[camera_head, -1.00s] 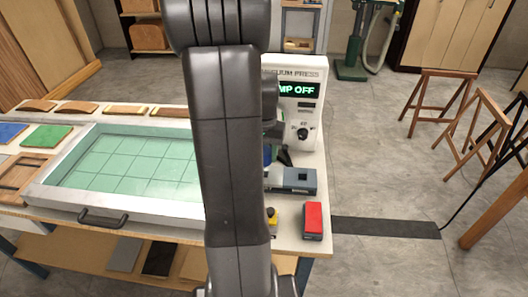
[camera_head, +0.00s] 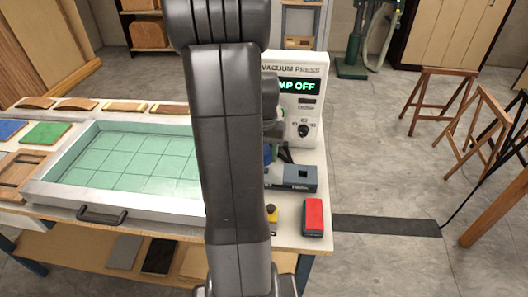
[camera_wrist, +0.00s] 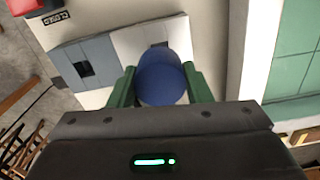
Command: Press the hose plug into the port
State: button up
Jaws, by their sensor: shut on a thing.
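In the wrist view a rounded blue piece (camera_wrist: 162,78), which looks like the hose plug, sits between the green fingers of my gripper (camera_wrist: 161,86). The fingers are shut on its sides. A pale grey block (camera_wrist: 128,42) lies just beyond it. In the head view only a sliver of blue (camera_head: 267,154) shows beside my arm, and the fingers are mostly hidden. I cannot make out the port opening for certain, or whether the plug touches it.
The vacuum press control box (camera_head: 300,105) reads "MP OFF" where visible. A grey-blue box (camera_head: 303,175) with a dark square and a red box (camera_head: 313,216) stand at the table's right. The framed green grid bed (camera_head: 50,195) fills the left.

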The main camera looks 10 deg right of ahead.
jog(key=shift+f+b, duration=1.45)
jog(key=shift+f, duration=0.55)
dwell(2.2)
jog(key=o, duration=1.1)
jog(key=shift+r, duration=0.15)
notch_tip(320, 180, up, 14)
jog(key=shift+f, duration=0.2)
jog(key=shift+f, duration=0.15)
notch_tip(320, 180, down, 14)
jog(key=shift+r, duration=0.25)
